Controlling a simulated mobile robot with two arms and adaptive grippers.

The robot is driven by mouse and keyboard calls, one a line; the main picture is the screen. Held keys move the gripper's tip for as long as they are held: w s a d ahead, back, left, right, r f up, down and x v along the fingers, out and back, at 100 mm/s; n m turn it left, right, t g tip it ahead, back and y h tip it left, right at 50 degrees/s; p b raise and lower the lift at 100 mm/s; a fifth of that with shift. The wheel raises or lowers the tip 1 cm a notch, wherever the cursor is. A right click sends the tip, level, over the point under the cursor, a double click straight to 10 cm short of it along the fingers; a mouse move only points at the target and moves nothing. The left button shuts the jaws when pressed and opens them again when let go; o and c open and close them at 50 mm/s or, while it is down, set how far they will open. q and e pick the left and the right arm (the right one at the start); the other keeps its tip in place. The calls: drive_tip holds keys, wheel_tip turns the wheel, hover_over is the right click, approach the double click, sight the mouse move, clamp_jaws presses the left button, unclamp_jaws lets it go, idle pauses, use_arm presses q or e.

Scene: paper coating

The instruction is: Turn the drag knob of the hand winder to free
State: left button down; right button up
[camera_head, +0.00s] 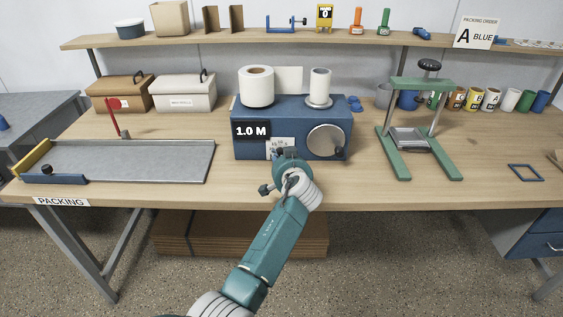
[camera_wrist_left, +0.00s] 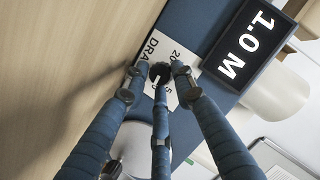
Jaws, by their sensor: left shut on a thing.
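The hand winder (camera_head: 305,112) is a blue box on the bench, with a white roll (camera_head: 256,87) and a smaller roll (camera_head: 320,84) on top and a round silver disc with a crank at its front right. My left gripper (camera_head: 284,156) is at the winder's front face. In the left wrist view its fingers (camera_wrist_left: 158,76) are closed around the small black drag knob (camera_wrist_left: 160,70), whose white pointer line partly shows. The white label (camera_wrist_left: 183,92) behind it reads "DRA", "20" and "50" in part; the rest is hidden by the fingers. My right gripper is out of view.
The "1.0 M" display (camera_head: 252,132) is on the winder's front left, close to my fingers. A grey tray (camera_head: 130,160) lies to the left and a green press (camera_head: 421,90) stands to the right.

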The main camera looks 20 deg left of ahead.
use_arm(q)
drive_tip(key=shift+s+f+m+b, duration=0.1)
drive_tip(key=shift+f+m+b, duration=0.25)
drive_tip(key=shift+f+m, duration=0.1)
drive_tip(key=shift+a+y, duration=0.1)
drive_tip(key=shift+y, duration=0.2)
drive_tip(key=c, duration=1.5)
unclamp_jaws()
drive_tip(key=shift+r, duration=0.1)
drive_tip(key=shift+o, duration=0.2)
drive_tip(key=shift+r, duration=0.1)
drive_tip(key=shift+r, duration=0.1)
drive_tip(key=shift+r, duration=0.3)
wheel_tip(320, 180, up, 9)
drive_tip(key=shift+a+r, duration=0.1)
